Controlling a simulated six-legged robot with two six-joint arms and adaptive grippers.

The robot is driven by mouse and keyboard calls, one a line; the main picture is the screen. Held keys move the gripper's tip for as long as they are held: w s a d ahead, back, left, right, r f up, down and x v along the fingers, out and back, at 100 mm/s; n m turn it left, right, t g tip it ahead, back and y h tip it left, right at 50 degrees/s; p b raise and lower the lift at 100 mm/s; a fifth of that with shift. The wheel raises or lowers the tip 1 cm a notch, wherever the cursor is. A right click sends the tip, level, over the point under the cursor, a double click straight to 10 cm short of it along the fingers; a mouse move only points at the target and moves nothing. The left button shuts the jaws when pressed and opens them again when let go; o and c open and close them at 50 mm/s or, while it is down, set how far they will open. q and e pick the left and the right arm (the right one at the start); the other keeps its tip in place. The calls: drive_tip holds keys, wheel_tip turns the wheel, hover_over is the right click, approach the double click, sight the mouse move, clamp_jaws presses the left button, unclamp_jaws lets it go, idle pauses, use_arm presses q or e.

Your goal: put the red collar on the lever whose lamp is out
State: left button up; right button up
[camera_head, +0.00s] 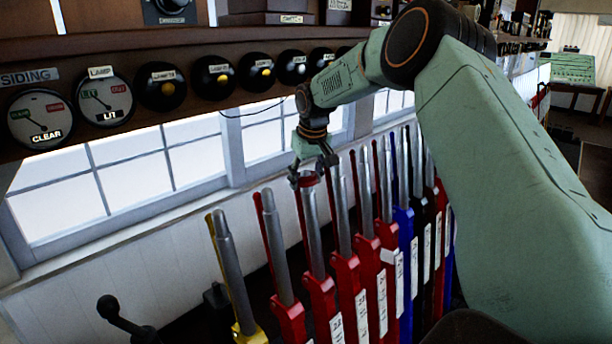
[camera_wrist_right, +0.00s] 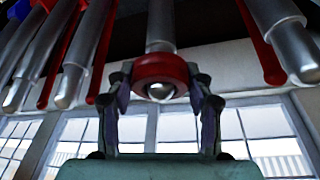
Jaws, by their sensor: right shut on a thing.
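My right gripper (camera_head: 306,172) is shut on the red collar (camera_head: 308,180) at the top of a silver-handled lever (camera_head: 312,232) with a red lower part, third from the left in the frame. In the right wrist view the collar (camera_wrist_right: 160,68) sits between the two fingers (camera_wrist_right: 162,88), and the lever's rounded tip (camera_wrist_right: 160,91) shows through its ring. Round black lamps (camera_head: 213,77) line the shelf above. Several have yellow centres; the fourth black one (camera_head: 292,68) shows no clear yellow. My left gripper is not in view.
A yellow lever (camera_head: 231,270) stands at the left, and red, blue and black levers (camera_head: 404,225) stand close together to the right. Two dials (camera_head: 41,119) reading CLEAR and LIT hang at the left. Windows (camera_head: 130,165) lie behind. A black knobbed handle (camera_head: 110,308) is at lower left.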

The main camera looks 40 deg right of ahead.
drive_tip(key=shift+f, duration=0.4)
drive_tip(key=o, duration=1.2)
drive_tip(key=shift+c, duration=0.2)
drive_tip(key=shift+o, duration=0.2)
drive_tip(key=shift+o, duration=0.6)
